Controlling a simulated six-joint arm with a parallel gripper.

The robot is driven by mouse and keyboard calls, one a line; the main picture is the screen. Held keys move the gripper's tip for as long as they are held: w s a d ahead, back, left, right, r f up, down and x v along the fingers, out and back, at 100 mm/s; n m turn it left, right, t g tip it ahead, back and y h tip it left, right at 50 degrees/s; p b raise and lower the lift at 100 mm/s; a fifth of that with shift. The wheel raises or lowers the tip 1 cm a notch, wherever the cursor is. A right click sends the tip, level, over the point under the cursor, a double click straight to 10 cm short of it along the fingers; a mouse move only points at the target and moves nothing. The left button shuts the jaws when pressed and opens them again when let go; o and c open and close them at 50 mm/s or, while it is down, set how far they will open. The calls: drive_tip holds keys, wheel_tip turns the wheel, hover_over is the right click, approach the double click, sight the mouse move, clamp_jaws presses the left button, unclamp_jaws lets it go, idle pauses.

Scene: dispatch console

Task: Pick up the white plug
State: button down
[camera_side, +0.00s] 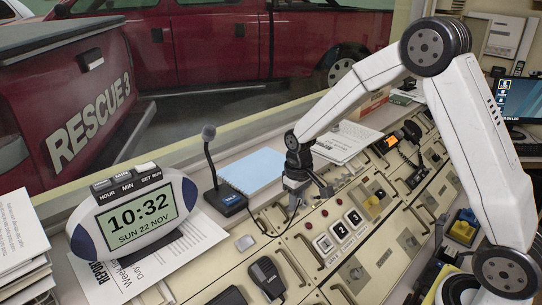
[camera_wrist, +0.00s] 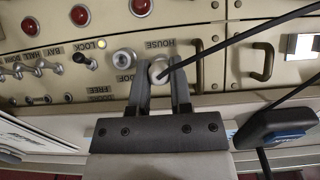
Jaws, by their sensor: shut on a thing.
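My gripper (camera_wrist: 160,95) is shut on the white plug (camera_wrist: 158,71). The plug's pale round end shows between the two dark fingers in the wrist view, and a black cable runs from it to the upper right. It is by the word HOUSE on the cream panel. An empty-looking round metal socket (camera_wrist: 124,58) sits just left of it. In the side view my gripper (camera_side: 303,190) points down over the console's back edge, with a thin dark cable below it; the plug is too small to make out there. I cannot tell whether the plug sits in a socket.
A desk microphone (camera_side: 225,198) stands left of my gripper, and a blue notepad (camera_side: 252,170) lies behind it. An oval clock (camera_side: 135,215) is further left. A small toggle (camera_wrist: 80,58) and red lamps (camera_wrist: 141,7) are near the plug. A handset (camera_side: 267,277) lies in front.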

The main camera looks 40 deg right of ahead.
drive_tip(key=shift+r, duration=0.5)
drive_tip(key=shift+w+r, duration=0.15)
drive_tip(key=shift+r, duration=0.8)
drive_tip(key=s+r, duration=1)
drive_tip(key=s, duration=0.4)
drive_tip(key=shift+a, duration=0.4)
drive_tip(key=shift+s, duration=0.15)
drive_tip(key=shift+s+r, duration=0.4)
drive_tip(key=shift+r, duration=0.25)
drive_tip(key=shift+s+r, duration=0.35)
drive_tip(key=shift+r, duration=0.25)
drive_tip(key=shift+s+r, duration=0.5)
drive_tip(key=shift+r, duration=0.3)
drive_tip(key=shift+s+r, duration=0.5)
drive_tip(key=shift+r, duration=0.25)
